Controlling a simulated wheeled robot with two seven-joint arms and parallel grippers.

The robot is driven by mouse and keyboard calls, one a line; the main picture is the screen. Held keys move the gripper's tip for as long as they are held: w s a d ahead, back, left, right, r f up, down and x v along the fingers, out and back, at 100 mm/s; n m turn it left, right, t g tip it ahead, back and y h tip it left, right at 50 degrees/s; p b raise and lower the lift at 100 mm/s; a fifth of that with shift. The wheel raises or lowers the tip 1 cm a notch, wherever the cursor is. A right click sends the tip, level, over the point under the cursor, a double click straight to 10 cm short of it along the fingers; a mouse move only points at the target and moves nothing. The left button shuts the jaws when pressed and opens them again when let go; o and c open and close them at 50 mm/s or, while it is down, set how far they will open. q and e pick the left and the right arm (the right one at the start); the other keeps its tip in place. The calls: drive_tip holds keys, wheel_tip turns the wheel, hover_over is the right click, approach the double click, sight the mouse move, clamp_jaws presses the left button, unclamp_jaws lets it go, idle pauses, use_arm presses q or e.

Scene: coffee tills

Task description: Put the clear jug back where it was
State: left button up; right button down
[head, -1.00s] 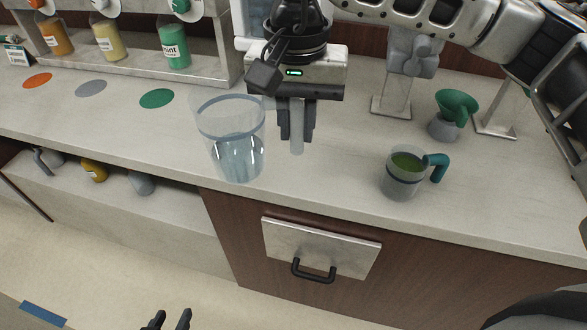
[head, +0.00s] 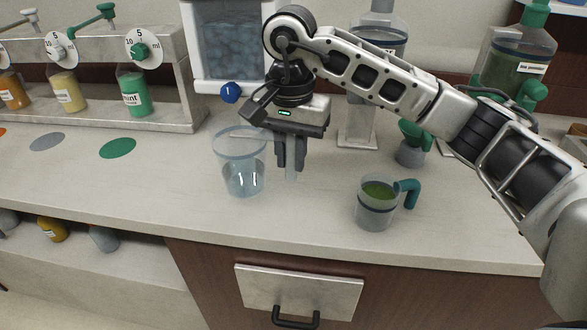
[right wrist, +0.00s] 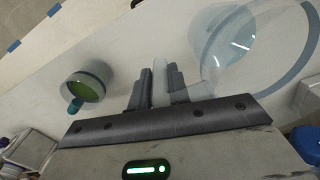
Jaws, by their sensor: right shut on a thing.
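The clear jug (head: 241,172) holds a little clear liquid and stands upright over the counter, left of centre in the head view. In the right wrist view the jug (right wrist: 232,45) fills the upper right. My right gripper (head: 291,165) points down and is shut on the jug's pale upright handle, on the jug's right side. In the right wrist view the fingers (right wrist: 158,90) close around that handle. I cannot tell whether the jug's base touches the counter. My left gripper is not in view.
A cup of green liquid (head: 376,210) with a teal handle stands on the counter (head: 310,225) to the right. An ice dispenser (head: 232,45) is behind the jug. Syrup bottles (head: 134,92) stand on a rack at the left, with coloured discs (head: 118,148) before them. The counter's front is mostly clear.

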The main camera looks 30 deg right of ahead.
drive_tip(key=shift+w+d+f, duration=0.25)
drive_tip(key=shift+d+f, duration=0.1)
drive_tip(key=shift+f, duration=0.15)
wheel_tip(320, 180, down, 3)
drive_tip(key=shift+w+d+f+p, duration=0.1)
drive_tip(key=shift+w+d+p, duration=0.05)
drive_tip(key=shift+p, duration=0.3)
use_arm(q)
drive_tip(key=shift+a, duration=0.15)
use_arm(e)
drive_tip(key=shift+f, duration=0.2)
drive_tip(key=shift+f+b, duration=0.2)
drive_tip(key=shift+b, duration=0.1)
drive_tip(key=c, duration=1.3)
unclamp_jaws()
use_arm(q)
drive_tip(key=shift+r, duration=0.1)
